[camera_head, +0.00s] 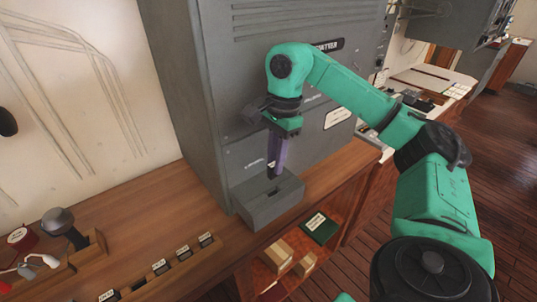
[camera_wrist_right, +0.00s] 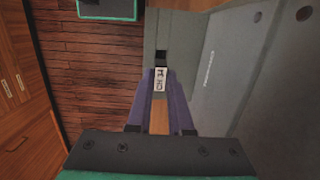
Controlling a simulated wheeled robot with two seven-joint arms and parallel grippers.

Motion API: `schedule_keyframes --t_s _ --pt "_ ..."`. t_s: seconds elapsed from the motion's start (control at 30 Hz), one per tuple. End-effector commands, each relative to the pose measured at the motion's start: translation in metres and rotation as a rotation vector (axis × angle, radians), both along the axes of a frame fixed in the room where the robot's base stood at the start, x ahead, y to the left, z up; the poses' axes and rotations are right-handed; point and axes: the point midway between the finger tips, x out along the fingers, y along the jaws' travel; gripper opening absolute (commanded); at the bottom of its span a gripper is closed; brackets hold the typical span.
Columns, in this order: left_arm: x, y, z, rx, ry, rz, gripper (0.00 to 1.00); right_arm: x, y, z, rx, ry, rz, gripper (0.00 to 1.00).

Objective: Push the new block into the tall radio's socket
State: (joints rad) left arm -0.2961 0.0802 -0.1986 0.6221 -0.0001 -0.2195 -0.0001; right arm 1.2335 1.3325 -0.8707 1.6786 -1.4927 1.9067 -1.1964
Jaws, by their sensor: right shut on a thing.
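The tall radio (camera_head: 225,95) is a grey cabinet standing on the wooden counter. A grey socket box (camera_head: 270,208) juts from its foot, and a dark opening (camera_wrist_right: 162,54) shows in the right wrist view. My right gripper (camera_head: 275,168) points down over the box, its purple fingers close above its top. It is shut on a small block (camera_wrist_right: 160,80) with a white label, seen between the fingertips in the right wrist view. The block appears near the opening; I cannot tell if it is inside. The fingers hide the block in the head view. My left gripper is not in view.
A wooden rack (camera_head: 185,262) with several labelled blocks lies along the counter's front. A microphone-like grey item (camera_head: 60,222) stands at the left. Boxes (camera_head: 278,254) and a green item (camera_head: 320,228) sit on a shelf below. The counter left of the radio is partly clear.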

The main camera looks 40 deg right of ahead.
Motion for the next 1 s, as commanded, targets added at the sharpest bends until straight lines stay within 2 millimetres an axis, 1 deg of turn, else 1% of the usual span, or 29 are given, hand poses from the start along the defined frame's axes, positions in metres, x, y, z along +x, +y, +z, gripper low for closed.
schedule_keyframes --t_s 0.03,0.1,0.2,0.3,0.47,0.53,0.8,1.0 --pt "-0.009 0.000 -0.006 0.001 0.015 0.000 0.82 0.000 0.000 -0.005 0.000 0.000 0.000 0.00" --pt "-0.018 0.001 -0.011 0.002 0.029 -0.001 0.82 0.000 0.000 -0.010 0.000 0.000 0.001 0.00" --pt "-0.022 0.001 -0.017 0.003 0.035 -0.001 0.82 0.000 0.000 -0.016 0.000 0.000 0.001 0.00" --pt "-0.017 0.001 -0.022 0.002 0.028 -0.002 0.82 0.000 0.000 -0.022 -0.001 0.000 0.001 0.00" --pt "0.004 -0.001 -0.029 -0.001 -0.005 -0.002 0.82 0.000 0.000 -0.032 -0.001 0.000 0.001 0.00" --pt "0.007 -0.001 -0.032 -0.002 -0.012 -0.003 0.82 0.000 0.000 -0.036 -0.001 0.000 0.001 0.00" --pt "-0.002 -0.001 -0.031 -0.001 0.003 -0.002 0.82 0.000 0.000 -0.034 -0.001 0.000 0.001 0.00" --pt "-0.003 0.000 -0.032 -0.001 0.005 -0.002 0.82 0.000 0.000 -0.036 0.000 0.000 0.001 0.00"
